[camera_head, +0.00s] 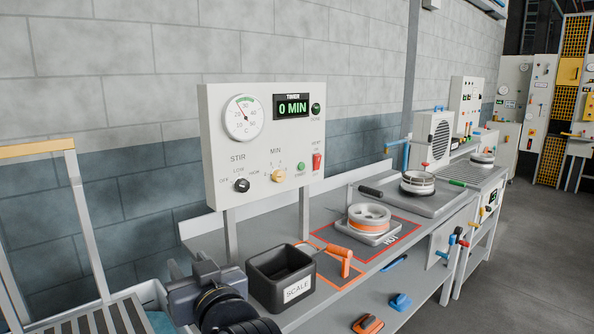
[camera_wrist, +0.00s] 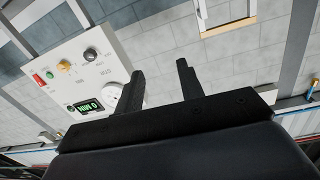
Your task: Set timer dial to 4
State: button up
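The timer dial is a yellow knob (camera_head: 278,176) under the word MIN on a pale control panel (camera_head: 222,190). The timer display (camera_head: 293,106) above it reads 0 MIN. In the wrist view the panel (camera_wrist: 120,68) appears upside down at the left, with the yellow knob (camera_wrist: 64,66) near its left side. My gripper (camera_wrist: 158,76) has its two dark fingers spread apart with nothing between them. It is apart from the dial, and the panel lies left of and behind the fingers. In the head view my dark wrist shows at the bottom, left of the black bin.
A black STIR knob (camera_head: 242,185), a green button (camera_head: 301,167) and a red switch (camera_head: 317,161) flank the dial. A black SCALE bin (camera_head: 281,278) and an orange-handled tool (camera_head: 340,258) sit on the bench below. A metal frame (camera_head: 84,215) stands at left.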

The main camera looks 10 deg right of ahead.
aim_at(277, 176)
jog(key=i+l, duration=0.6)
jog(key=i+l+u, duration=0.15)
jog(key=i+l, duration=0.45)
jog(key=l, duration=0.2)
